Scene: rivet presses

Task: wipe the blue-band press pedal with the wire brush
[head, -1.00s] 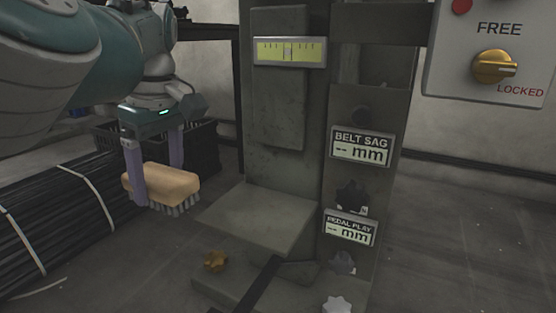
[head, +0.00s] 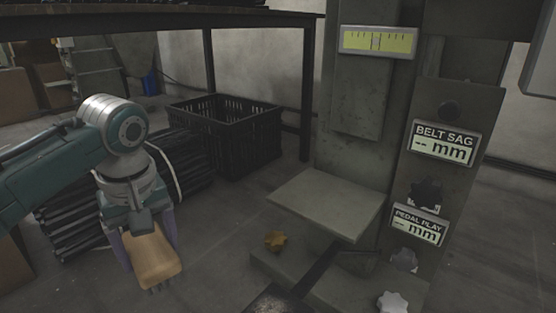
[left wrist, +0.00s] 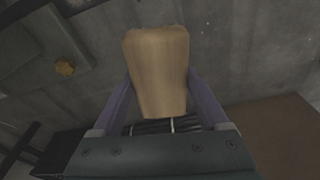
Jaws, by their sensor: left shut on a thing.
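The wire brush (head: 153,260) has a tan wooden block with dark bristles underneath. My left gripper (head: 146,246) is shut on it, a purple finger on each side, and holds it low at the left. The block also shows in the left wrist view (left wrist: 158,70), between both fingers. The press (head: 360,120) stands right of the gripper, apart from the brush. A dark pedal arm (head: 308,277) runs from its base to a speckled brown pedal plate (head: 272,304), cut off by the bottom edge. No blue band shows. My right gripper is not in view.
A black crate (head: 232,140) and bundled dark rods (head: 185,165) lie behind the gripper. Bare floor (head: 222,235) lies between brush and press.

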